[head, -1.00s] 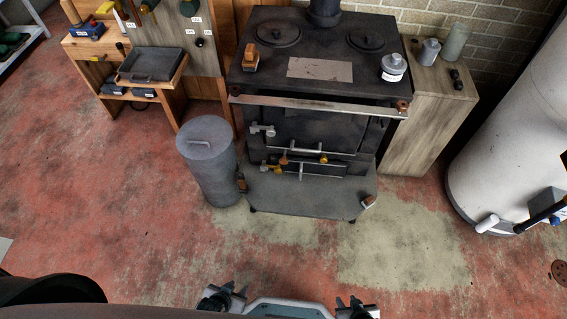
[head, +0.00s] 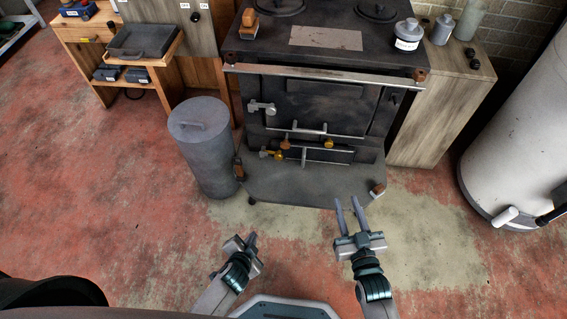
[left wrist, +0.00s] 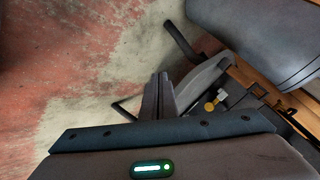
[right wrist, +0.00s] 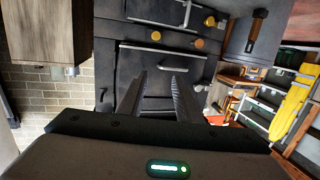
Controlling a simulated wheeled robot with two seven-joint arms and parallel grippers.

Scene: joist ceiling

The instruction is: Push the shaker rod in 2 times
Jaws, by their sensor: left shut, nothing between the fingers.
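The dark stove (head: 318,115) stands ahead with its doors closed. Low on its front are a brass knob (head: 279,155) at the left, an orange-brown knob (head: 328,143) at the right and a brown knob (head: 285,144); I cannot tell for sure which is the shaker rod's end. The right wrist view shows several knobs, one of them orange (right wrist: 198,43). My left gripper (head: 252,238) is shut and empty, low in front of the stove, apart from it. My right gripper (head: 348,199) is open and empty, in front of the hearth plate and pointing at the stove.
A grey lidded bin (head: 203,150) stands left of the stove. A grey hearth plate (head: 310,187) juts out at floor level. A wooden cabinet (head: 440,120) and a white tank (head: 520,150) are at the right. The floor before the stove is clear.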

